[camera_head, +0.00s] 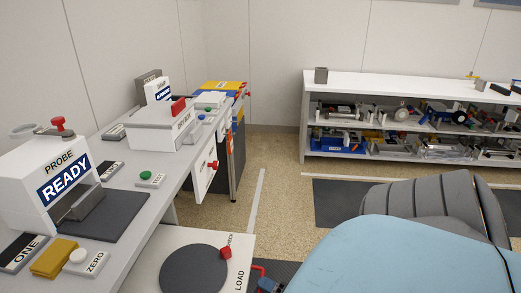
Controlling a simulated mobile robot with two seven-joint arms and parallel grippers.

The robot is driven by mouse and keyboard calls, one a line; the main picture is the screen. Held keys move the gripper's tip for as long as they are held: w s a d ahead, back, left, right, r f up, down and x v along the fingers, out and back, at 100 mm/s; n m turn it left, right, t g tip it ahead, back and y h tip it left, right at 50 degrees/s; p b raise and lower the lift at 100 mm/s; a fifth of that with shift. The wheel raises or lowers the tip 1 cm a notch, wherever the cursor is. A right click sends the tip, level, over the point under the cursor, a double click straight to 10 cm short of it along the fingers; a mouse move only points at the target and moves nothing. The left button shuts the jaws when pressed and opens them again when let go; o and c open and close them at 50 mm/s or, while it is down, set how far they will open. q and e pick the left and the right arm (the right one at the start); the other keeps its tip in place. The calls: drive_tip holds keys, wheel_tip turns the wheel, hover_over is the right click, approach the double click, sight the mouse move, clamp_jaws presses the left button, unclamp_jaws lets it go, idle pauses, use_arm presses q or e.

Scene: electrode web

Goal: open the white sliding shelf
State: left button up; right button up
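A white shelf-like board (143,268) sticks out low in front of the bench, bearing a dark round disc (194,270), a red knob (226,253) and the words CHECK and LOAD. A red handle (259,267) shows at its right edge. A white front panel (203,182) with a red knob (212,165) is under the bench farther back. My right gripper (270,286) seems to show only as a small dark-blue piece at the bottom edge, close to the red handle; contact and finger opening cannot be made out. My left gripper is out of view.
The grey bench (130,181) holds a white PROBE box (32,180) reading READY, a yellow block (54,258) and a white box (160,128). A loaded white rack (395,83) stands at the back right. Speckled floor (275,190) lies free between.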

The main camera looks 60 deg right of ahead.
drive_tip(key=s+f, duration=0.2)
drive_tip(key=s, duration=1)
drive_tip(key=shift+s+f, duration=0.15)
drive_tip(key=shift+s, duration=0.15)
